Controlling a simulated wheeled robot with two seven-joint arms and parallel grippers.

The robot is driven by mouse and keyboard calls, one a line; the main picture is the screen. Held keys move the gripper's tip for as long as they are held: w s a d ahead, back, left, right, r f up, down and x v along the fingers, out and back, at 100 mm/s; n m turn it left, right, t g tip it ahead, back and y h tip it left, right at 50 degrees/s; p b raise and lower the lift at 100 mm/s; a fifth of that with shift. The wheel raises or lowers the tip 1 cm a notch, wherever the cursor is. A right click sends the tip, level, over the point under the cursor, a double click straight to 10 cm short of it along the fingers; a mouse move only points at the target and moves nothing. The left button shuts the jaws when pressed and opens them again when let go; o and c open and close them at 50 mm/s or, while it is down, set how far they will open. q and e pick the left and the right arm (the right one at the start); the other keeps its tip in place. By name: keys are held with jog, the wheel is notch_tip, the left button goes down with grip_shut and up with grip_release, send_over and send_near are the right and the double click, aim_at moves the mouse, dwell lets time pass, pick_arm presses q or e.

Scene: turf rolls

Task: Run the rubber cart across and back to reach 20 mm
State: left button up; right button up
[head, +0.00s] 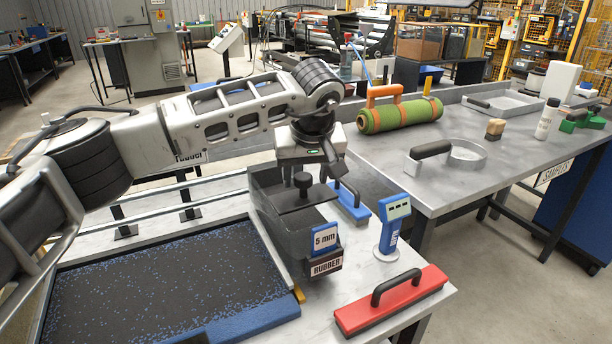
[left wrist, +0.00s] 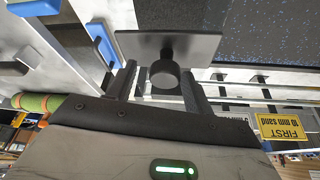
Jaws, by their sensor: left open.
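The rubber cart (head: 275,213) is a dark grey box with a blue-framed "5 mm" sign (head: 325,238) and a "RUBBER" label (head: 326,267). It stands at the right end of a bed (head: 165,285) covered in black rubber with blue flecks. A black knob (head: 303,181) rises from the cart's lid. My left gripper (head: 318,172) is open above the lid, at the knob. In the left wrist view the knob (left wrist: 165,76) shows between the spread fingers, with gaps beside it. Whether a finger touches it I cannot tell. My right gripper is out of view.
A blue gauge (head: 394,228), a red float (head: 390,300) and a blue-based tool (head: 350,203) stand near the cart. A green turf roll (head: 400,115) lies on the right table (head: 445,195). A yellow "FIRST 10 mm sand" sign (left wrist: 281,126) shows in the left wrist view.

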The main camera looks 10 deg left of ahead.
pick_arm(q)
jog(key=v, duration=1.5)
jog(key=shift+b, duration=0.3)
